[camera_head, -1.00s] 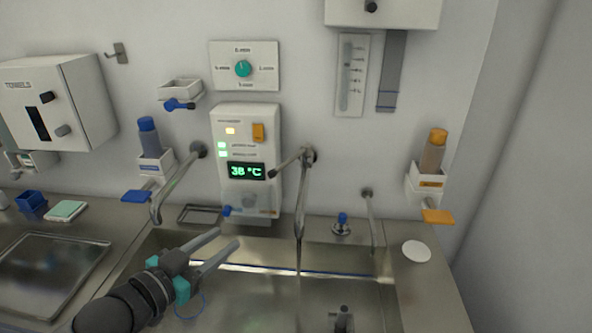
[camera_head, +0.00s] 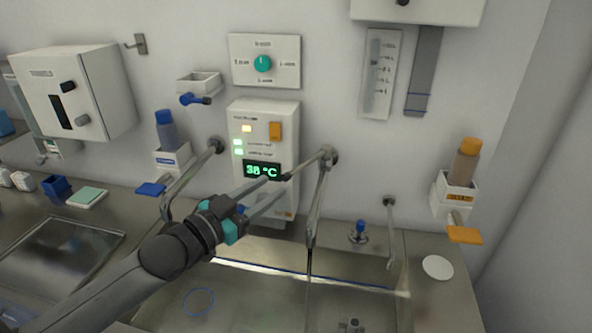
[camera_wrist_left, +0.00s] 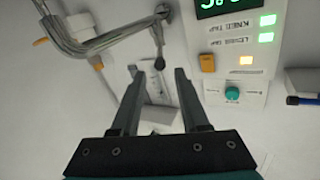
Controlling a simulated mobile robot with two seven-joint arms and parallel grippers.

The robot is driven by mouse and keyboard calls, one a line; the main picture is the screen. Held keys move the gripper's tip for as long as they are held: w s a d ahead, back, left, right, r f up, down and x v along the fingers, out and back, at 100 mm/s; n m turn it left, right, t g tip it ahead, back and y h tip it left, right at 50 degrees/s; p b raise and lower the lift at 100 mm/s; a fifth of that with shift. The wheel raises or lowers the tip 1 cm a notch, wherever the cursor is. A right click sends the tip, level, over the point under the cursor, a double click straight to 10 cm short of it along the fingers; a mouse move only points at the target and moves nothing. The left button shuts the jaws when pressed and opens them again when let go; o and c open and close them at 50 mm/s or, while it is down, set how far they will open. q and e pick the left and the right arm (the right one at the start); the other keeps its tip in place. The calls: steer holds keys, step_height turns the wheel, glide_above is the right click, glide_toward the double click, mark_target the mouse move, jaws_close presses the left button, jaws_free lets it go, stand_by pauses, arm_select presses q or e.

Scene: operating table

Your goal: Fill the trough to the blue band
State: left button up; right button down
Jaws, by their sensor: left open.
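The trough (camera_head: 262,300) is the steel basin under the wall taps in the head view. A thin blue band (camera_head: 340,283) runs along its back inner wall; the water level is hard to tell. The middle tap (camera_head: 318,195) has a thin dark stream falling from its spout. The control panel (camera_head: 250,140) reads 38 °C, with two green lights and an orange switch. My left gripper (camera_head: 276,188) is open and empty in front of the panel's lower part. In the left wrist view, its open fingers (camera_wrist_left: 160,78) point at the wall. My right gripper is not in view.
A left tap (camera_head: 185,185) and right tap (camera_head: 390,235) flank the middle one. A blue-capped bottle (camera_head: 167,133) and an orange-capped bottle (camera_head: 465,165) sit in wall holders. A tray (camera_head: 60,255) lies left; a white disc (camera_head: 437,267) lies right.

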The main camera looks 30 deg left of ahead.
mark_target(291, 173)
arm_select(q)
steer(key=shift+x, duration=4.75)
steer(key=shift+c, duration=0.3)
jaws_close()
